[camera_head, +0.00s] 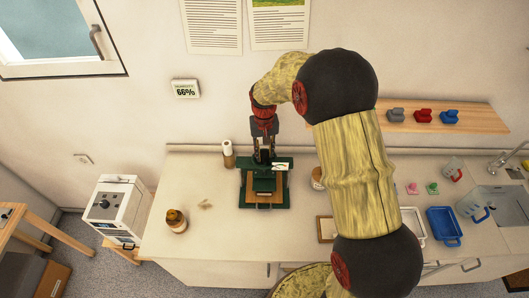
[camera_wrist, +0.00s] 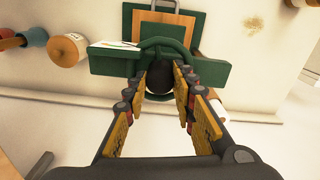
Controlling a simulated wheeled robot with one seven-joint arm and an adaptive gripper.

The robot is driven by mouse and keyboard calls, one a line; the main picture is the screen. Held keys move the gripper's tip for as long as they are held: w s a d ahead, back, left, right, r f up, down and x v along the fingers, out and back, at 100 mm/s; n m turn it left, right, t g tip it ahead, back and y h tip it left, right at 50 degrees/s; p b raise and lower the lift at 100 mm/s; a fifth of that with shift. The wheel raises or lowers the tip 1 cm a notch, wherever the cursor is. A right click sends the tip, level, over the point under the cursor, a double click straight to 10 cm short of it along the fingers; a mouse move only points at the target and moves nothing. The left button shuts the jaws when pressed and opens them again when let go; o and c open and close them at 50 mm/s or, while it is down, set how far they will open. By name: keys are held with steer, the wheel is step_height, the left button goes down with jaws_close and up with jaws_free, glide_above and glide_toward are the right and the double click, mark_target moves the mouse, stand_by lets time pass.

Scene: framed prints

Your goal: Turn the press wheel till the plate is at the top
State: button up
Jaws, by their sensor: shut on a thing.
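The dark green press (camera_head: 284,200) stands on the counter near the wall. Its green wheel shows as a curved rim (camera_wrist: 186,56) at the press head in the wrist view. My gripper (camera_wrist: 172,80) comes in from above and is shut on the wheel, with its yellow-padded fingers either side of a dark round part (camera_wrist: 158,84). In the head view my gripper (camera_head: 264,152) covers most of the wheel. The green plate (camera_head: 264,185) sits below the head, over a wooden board (camera_head: 249,194); its exact height is hard to tell from above.
A white card with a coloured line (camera_wrist: 113,45) lies on the press head. A brown jar (camera_head: 176,221) stands left of the press, and a pale roll (camera_head: 228,154) behind it. Another jar (camera_head: 318,178) is close on the right, partly behind my arm.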

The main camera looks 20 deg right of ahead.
mark_target(264, 152)
steer(key=shift+n, duration=1.1)
steer(key=o, duration=0.9)
steer(key=shift+r, duration=0.1)
step_height(264, 152, up, 12)
steer(key=shift+a+f, duration=0.1)
